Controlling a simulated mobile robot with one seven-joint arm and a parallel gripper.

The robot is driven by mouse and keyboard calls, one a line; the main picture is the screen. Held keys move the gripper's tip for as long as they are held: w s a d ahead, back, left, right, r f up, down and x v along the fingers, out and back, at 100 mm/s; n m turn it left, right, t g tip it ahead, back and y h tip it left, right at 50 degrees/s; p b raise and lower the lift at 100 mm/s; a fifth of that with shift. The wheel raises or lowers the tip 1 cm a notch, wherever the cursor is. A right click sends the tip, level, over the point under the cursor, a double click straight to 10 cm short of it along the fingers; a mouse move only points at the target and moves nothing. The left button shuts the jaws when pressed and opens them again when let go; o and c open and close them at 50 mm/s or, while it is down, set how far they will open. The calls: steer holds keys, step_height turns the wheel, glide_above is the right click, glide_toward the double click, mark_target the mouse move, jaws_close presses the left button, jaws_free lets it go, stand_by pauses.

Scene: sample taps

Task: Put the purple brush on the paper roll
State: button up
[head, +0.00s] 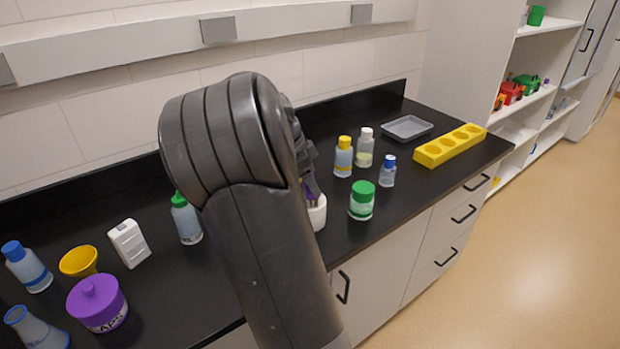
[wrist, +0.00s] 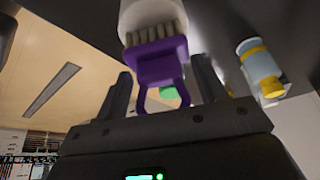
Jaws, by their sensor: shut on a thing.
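The purple brush (wrist: 158,62) has pale bristles and a looped purple handle. In the wrist view it sits between the two dark fingers of my gripper (wrist: 162,88), which is shut on it, with its bristles against or in front of the white paper roll (wrist: 148,12). In the head view a little purple of the brush (head: 308,194) shows just above the white roll (head: 318,214), under my gripper (head: 312,180). My arm hides most of the brush and part of the roll. I cannot tell whether the bristles touch the roll.
A green-lidded jar (head: 362,200) stands close right of the roll. A yellow-capped bottle (head: 343,157), a white-capped bottle (head: 364,147) and a blue-capped bottle (head: 387,171) stand behind it. A green-capped bottle (head: 186,219) is left of my arm. The counter's front edge is near.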

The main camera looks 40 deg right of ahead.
steer(key=o, duration=1)
steer(key=shift+f, duration=0.15)
steer(key=v, duration=1.1)
steer(key=s+a+f+n+t+y, duration=0.1)
steer(key=s+a+n+t, duration=0.1)
steer(key=s+a+n, duration=0.5)
steer(key=s+a+f+n+t+y, duration=0.1)
steer(key=s+a+n+t, duration=0.2)
steer(key=s+a+n, duration=0.5)
steer(key=s+a+f+n+t+y, duration=0.1)
steer(key=s+a+n+t+y, duration=0.1)
steer(key=s+a+n, duration=0.5)
steer(key=shift+s+a+n, duration=0.3)
steer(key=shift+s+a, duration=0.3)
